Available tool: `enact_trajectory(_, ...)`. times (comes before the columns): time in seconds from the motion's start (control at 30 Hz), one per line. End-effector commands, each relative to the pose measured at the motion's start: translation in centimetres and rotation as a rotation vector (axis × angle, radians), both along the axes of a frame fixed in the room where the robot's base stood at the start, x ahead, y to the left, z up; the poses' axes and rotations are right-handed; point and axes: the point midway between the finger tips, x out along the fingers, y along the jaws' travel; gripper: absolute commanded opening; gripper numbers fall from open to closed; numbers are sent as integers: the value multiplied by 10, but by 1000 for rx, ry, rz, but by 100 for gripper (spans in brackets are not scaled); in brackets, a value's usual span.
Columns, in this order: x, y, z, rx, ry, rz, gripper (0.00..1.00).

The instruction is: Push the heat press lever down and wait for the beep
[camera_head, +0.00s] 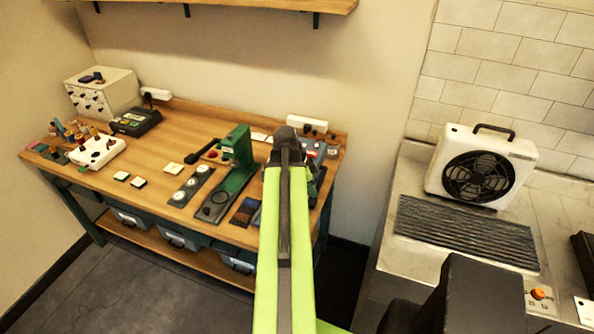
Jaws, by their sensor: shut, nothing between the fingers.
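A grey-blue device (313,148) with a small red spot stands at the right end of the wooden worktable, partly hidden behind my arm. It may be the heat press; its lever cannot be made out. A green upright press (238,147) with a black handle (203,151) reaching out to the left stands just left of it. The handle slopes down to its left end. My light green arm reaches up from the bottom of the picture, and its dark end covers part of the table's right end. My gripper cannot be made out.
Bins stand below. A fan unit (484,168) stands on the right counter.

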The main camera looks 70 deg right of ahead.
Motion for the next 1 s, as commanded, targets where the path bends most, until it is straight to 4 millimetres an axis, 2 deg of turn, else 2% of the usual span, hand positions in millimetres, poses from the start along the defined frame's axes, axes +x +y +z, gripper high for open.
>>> enact_trajectory(0.03, 0, 0, 12, 0, 0, 0, 0)
enact_trajectory(0.1, 0, 0, 21, 0, 0, 0, 0)
enact_trajectory(1.0, 0, 0, 125, 0, 0, 0, 0)
